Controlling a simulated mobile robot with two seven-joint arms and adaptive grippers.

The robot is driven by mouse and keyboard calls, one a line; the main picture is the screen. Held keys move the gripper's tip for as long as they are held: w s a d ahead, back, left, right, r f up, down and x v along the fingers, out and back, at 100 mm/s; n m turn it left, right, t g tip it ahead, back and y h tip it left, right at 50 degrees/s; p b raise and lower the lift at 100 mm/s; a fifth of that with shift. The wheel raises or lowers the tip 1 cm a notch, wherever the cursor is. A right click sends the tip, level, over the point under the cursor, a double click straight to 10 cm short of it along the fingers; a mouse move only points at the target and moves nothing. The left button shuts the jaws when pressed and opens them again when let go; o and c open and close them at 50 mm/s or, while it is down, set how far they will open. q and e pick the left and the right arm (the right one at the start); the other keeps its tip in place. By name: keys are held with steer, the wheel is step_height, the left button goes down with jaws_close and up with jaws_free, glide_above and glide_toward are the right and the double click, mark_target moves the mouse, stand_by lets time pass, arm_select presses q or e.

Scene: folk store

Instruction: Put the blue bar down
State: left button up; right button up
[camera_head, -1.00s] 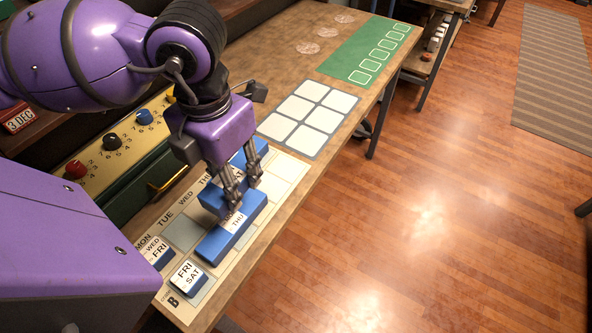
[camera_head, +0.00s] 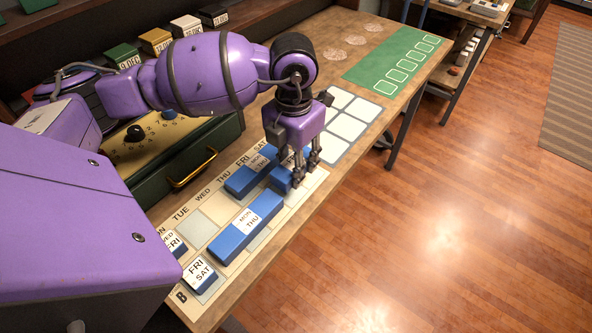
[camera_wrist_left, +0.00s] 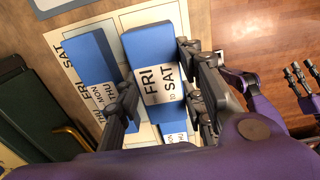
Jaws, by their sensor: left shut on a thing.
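My left gripper (camera_head: 298,172) is shut on a blue bar (camera_head: 281,180), with a finger on each side. In the left wrist view the held bar (camera_wrist_left: 152,45) has a white label reading FRI SAT and looks nearer the camera than its neighbours. It is at the far end of the day chart (camera_head: 197,228), near the FRI and SAT columns; I cannot tell whether it touches the chart. A blue MON THU bar (camera_head: 262,207) lies just nearer. Another blue bar (camera_head: 240,181) lies beside it on the left. What looks like my right gripper (camera_wrist_left: 300,78) shows small at the right edge of the wrist view.
A FRI SAT block (camera_head: 198,274) and a WED FRI block (camera_head: 172,244) lie at the chart's near end. A green case (camera_head: 207,150) with a brass handle stands left of the chart. A white-squared card (camera_head: 347,127) and a green card (camera_head: 398,66) lie beyond.

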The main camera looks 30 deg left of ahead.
arm_select(q)
steer(key=shift+w+f, duration=0.25)
steer(key=shift+f, duration=0.1)
steer(key=shift+w+f, duration=0.15)
steer(key=shift+f, duration=1.5)
steer(key=shift+f, duration=0.15)
steer(key=o, duration=1.2)
step_height(320, 180, up, 12)
steer(key=shift+r, duration=0.2)
